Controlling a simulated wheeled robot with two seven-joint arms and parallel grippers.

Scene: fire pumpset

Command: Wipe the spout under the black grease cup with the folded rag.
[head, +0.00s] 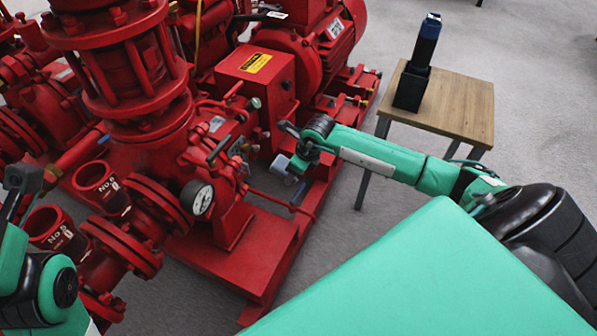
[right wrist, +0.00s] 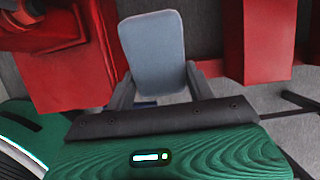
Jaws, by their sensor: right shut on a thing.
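My right gripper (head: 298,152) reaches in from the right, beside the red pump. It is shut on the folded rag (right wrist: 152,50), a blue-grey pad with rounded corners that sticks out beyond the fingers in the right wrist view. The rag shows as a small pale patch (head: 277,167) in the head view. I cannot clearly pick out the black grease cup or the spout under it among the pump's fittings. My left gripper (head: 20,184) is at the left edge, partly cut off; its fingers cannot be read.
The red pumpset (head: 240,225) fills the left and middle, with a gauge (head: 197,198) and two marked open red cups (head: 101,188) (head: 52,230). A wooden table (head: 455,105) at the right holds a black holder (head: 411,89) with a dark blue-black object upright. Grey floor is clear between them.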

